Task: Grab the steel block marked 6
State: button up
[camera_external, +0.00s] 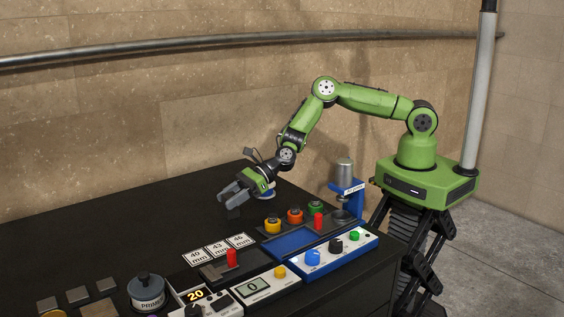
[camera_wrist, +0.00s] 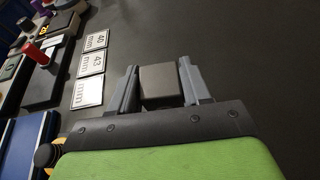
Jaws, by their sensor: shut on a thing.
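My gripper (camera_external: 228,201) is over the open black table top, left of the coloured jars. It is shut on a grey steel block (camera_wrist: 161,84), which sits between the two fingers in the wrist view. In the external view the dark block (camera_external: 234,213) shows just below the fingers. No number can be read on it, and I cannot tell whether it touches the table. Several similar grey blocks (camera_external: 77,295) lie at the front left of the table, their markings too small to read.
White cards marked 40, 43 and 46 mm (camera_external: 217,248) lie in front of my gripper. A red-handled device (camera_external: 231,259), a primer pot (camera_external: 146,287), a blue-trayed control panel (camera_external: 325,255) and a blue press (camera_external: 345,190) stand along the near and right side. The back left table is clear.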

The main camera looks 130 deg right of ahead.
grip_shut()
jog(key=shift+w+r, duration=0.1)
jog(key=shift+r, duration=0.05)
